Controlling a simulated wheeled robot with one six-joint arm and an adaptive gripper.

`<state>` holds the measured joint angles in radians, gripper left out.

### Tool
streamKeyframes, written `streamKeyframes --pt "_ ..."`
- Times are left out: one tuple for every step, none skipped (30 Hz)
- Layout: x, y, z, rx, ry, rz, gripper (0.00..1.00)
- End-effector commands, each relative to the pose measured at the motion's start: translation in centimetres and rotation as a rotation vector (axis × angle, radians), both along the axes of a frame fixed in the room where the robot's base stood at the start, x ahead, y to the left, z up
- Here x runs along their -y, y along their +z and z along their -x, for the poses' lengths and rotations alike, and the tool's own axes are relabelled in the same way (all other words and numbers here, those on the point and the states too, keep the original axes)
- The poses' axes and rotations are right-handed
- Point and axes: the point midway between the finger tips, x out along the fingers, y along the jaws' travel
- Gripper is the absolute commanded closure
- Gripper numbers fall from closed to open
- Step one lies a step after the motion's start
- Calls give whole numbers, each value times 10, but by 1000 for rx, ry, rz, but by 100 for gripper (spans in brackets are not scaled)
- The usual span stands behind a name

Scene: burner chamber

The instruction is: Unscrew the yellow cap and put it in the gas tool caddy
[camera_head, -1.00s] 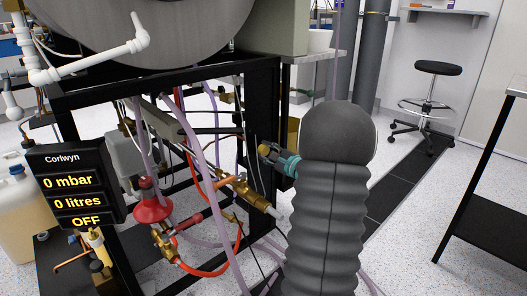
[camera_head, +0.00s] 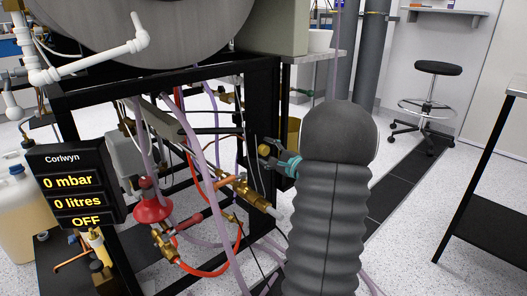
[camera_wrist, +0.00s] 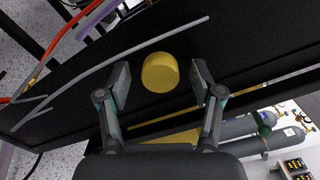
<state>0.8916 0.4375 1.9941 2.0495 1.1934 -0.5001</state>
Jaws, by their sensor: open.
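The yellow cap (camera_wrist: 160,72) is a short round knob, seen nearly end-on in the wrist view against a dark surface. It also shows small in the head view (camera_head: 264,150), by the black frame's right post. My gripper (camera_wrist: 160,83) is open, with one finger on each side of the cap and a visible gap to each. In the head view my gripper (camera_head: 270,153) reaches left from behind my arm. What the cap sits on is hidden behind it. I cannot pick out the gas tool caddy for certain.
The black frame (camera_head: 269,105) holds hoses and brass fittings (camera_head: 245,190) close below my gripper. A Corlwyn display (camera_head: 74,185) reads 0 mbar, 0 litres, OFF. A dark table (camera_head: 500,235) and a stool (camera_head: 437,70) stand right. A yellowish object (camera_head: 293,132) is partly hidden behind my arm.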

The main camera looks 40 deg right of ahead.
Motion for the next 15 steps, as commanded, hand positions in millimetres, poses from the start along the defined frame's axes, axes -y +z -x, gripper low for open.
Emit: streamKeyframes --pt "1 0 5 0 -1 0 34" --pt "1 0 7 0 -1 0 34" --pt "1 1 11 1 -1 1 34" --pt "2 1 14 1 -2 1 34" --pt "2 1 16 1 -3 1 34" --pt "2 1 19 0 -2 0 34" --pt "2 0 20 0 -1 0 34" --pt "2 0 20 0 -1 0 34" --pt "2 0 20 0 -1 0 34" --pt "2 0 20 0 0 0 34" --pt "2 0 20 0 0 0 34" --pt "2 0 20 0 0 0 34" --pt "2 0 20 0 0 0 34" --pt "2 0 20 0 0 -1 34" --pt "2 1 20 -1 0 -11 34"
